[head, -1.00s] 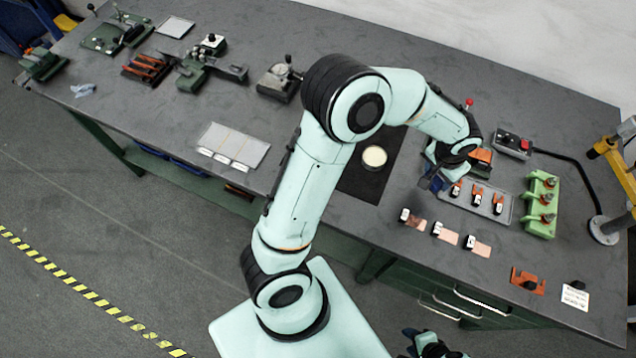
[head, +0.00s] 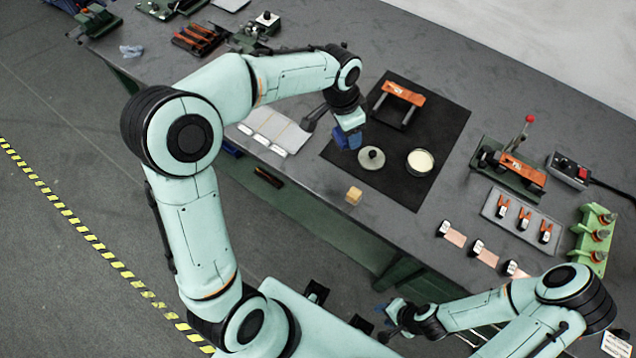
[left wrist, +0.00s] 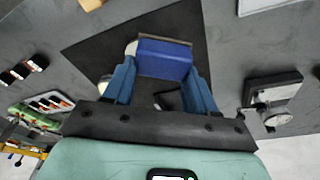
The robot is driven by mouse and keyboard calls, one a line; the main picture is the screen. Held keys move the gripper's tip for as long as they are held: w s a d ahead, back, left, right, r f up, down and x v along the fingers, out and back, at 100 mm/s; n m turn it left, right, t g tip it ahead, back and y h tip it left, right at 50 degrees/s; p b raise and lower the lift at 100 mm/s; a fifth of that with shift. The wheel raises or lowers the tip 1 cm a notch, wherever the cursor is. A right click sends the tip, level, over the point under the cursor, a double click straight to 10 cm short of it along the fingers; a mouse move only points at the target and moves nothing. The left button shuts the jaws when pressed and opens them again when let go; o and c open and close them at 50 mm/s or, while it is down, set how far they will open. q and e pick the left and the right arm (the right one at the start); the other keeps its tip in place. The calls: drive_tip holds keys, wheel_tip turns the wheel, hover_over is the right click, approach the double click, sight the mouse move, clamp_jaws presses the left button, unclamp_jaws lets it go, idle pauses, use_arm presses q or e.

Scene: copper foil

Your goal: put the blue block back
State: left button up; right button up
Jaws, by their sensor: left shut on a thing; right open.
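The blue block (left wrist: 163,58) is between the blue fingers of my left gripper (head: 346,138), which is shut on it. In the head view the block is hard to tell apart from the blue fingers. The gripper is over the left part of the dark mat (head: 440,110), just left of a grey knobbed disc (head: 371,158). Whether the block touches the mat cannot be told. My right gripper (head: 388,326) is open, low in the head view in front of the table, with nothing visible in it.
A round cream-topped dish (head: 420,162) and an orange-handled frame (head: 404,94) are on the mat. A small wooden block (head: 353,195) lies near the front edge. A white-labelled panel (head: 274,128) is left of the mat. A clamp fixture, grey tray (head: 490,208) and green rack (head: 592,240) stand right.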

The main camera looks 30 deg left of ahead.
use_arm(q)
drive_tip(key=s+r+m+g+b, duration=0.2)
drive_tip(key=s+r+m+b, duration=0.3)
drive_tip(key=s+r+m, duration=0.5)
drive_tip(key=m+b, duration=0.2)
drive_tip(key=b, duration=0.1)
hover_over(331, 184)
drive_tip(key=shift+h, duration=0.4)
drive_tip(key=f, duration=1.5)
drive_tip(key=shift+a+f, duration=0.15)
drive_tip(key=shift+a, duration=0.25)
drive_tip(key=shift+f+b, duration=0.45)
drive_tip(key=shift+f, duration=2)
use_arm(e)
drive_tip(key=s+f, duration=0.4)
drive_tip(key=f, duration=0.6)
drive_tip(key=shift+f, duration=0.4)
drive_tip(key=shift+s, duration=0.1)
use_arm(q)
drive_tip(key=shift+f, duration=0.15)
drive_tip(key=o, duration=1.4)
